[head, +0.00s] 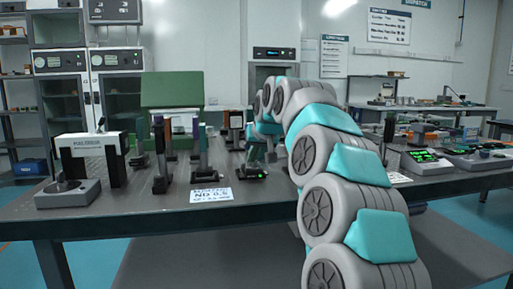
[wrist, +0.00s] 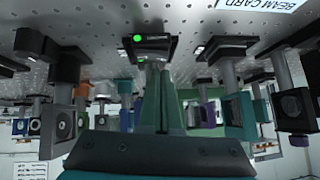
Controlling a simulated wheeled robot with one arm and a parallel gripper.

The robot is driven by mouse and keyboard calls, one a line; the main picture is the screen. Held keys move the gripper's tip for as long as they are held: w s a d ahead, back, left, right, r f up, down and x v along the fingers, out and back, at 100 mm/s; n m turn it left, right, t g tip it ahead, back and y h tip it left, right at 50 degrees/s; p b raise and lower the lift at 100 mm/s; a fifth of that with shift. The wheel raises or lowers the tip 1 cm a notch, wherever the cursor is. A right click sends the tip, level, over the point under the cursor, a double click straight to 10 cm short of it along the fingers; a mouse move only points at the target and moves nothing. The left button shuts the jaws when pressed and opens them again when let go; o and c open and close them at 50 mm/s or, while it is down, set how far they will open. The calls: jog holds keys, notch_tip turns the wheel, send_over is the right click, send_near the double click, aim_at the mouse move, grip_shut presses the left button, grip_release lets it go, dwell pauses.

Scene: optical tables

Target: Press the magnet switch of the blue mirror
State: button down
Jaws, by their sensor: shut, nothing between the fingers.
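The wrist view looks upside down, with the table top at its top. My gripper (wrist: 160,75) is shut and empty, its fingertips close to a black magnet base (wrist: 152,47) with a lit green light. I cannot tell whether they touch. The fingers hide whatever stands on this base. A small blue mount (wrist: 125,118) shows left of the fingers in the wrist view; I cannot tell whether it is the blue mirror or which base it belongs to.
Several post-mounted optics stand close by, including a purple-topped one (head: 198,145) and an orange-brown one (head: 234,125). A printed card (head: 211,194) lies at the table's front edge. A grey device (head: 68,192) stands at the left.

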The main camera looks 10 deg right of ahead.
aim_at(253, 168)
jog(key=shift+x, duration=1.05)
jog(key=shift+f, duration=0.15)
jog(key=shift+f, duration=0.2)
jog(key=shift+a+h+b, duration=0.2)
jog(key=shift+h+b, duration=0.1)
jog(key=shift+h, duration=0.1)
jog(key=shift+d, duration=0.1)
